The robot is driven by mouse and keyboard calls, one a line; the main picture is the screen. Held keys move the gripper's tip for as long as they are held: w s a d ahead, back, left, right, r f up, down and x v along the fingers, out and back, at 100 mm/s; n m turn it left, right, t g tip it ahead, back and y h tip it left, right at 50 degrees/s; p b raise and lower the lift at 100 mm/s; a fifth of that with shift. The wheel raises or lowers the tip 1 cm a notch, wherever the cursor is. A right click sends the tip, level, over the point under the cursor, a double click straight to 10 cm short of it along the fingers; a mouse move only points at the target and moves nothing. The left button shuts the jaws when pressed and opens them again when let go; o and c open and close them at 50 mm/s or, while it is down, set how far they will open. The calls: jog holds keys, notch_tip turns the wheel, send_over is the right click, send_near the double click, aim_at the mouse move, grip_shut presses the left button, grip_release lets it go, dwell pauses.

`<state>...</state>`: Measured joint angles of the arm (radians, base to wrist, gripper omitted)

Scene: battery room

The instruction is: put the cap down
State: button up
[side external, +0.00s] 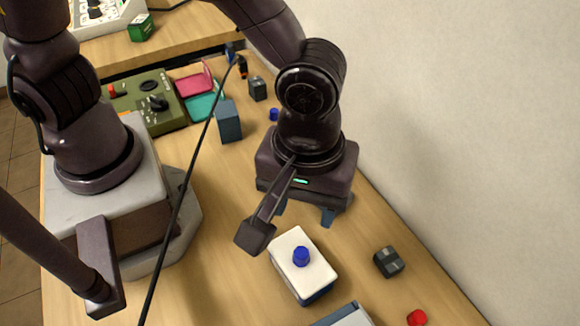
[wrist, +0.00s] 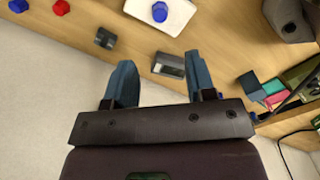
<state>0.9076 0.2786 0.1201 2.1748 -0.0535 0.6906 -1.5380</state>
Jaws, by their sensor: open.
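A blue cap (side external: 301,256) sits upright on the white top of a box (side external: 318,275). The same cap shows at the top edge of the wrist view (wrist: 160,12), on the white top. My gripper (side external: 305,214) is open and points down, behind the white-topped box and apart from the cap. In the wrist view its two blue-grey fingers (wrist: 163,82) are spread with nothing held between them. A grey block (wrist: 170,65) shows beyond the gap between the fingers. A second blue cap (side external: 274,114) stands farther back on the table.
A dark block (side external: 388,262) and a red cap (side external: 417,317) are at the right. A blue-grey box (side external: 229,122), a green control box (side external: 150,102) and pink and teal pieces (side external: 199,90) stand at the back. A black cable (side external: 181,196) crosses the view. The wall bounds the right side.

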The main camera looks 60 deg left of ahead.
jog(key=w+a+r+m+t+h, duration=0.1)
jog(key=w+a+r+m+t, duration=0.2)
jog(key=a+r, duration=0.95)
jog(key=s+a+r+m+t, duration=0.1)
jog(key=s+a+r+m, duration=0.1)
jog(key=a, duration=0.3)
jog(key=s+a+r+m+t+y, duration=0.1)
jog(key=s+a+r+m, duration=0.1)
jog(key=s+a+m, duration=0.1)
jog(key=shift+s+a+m+t, duration=0.35)
jog(key=shift+a+m, duration=0.15)
jog(key=shift+a, duration=0.75)
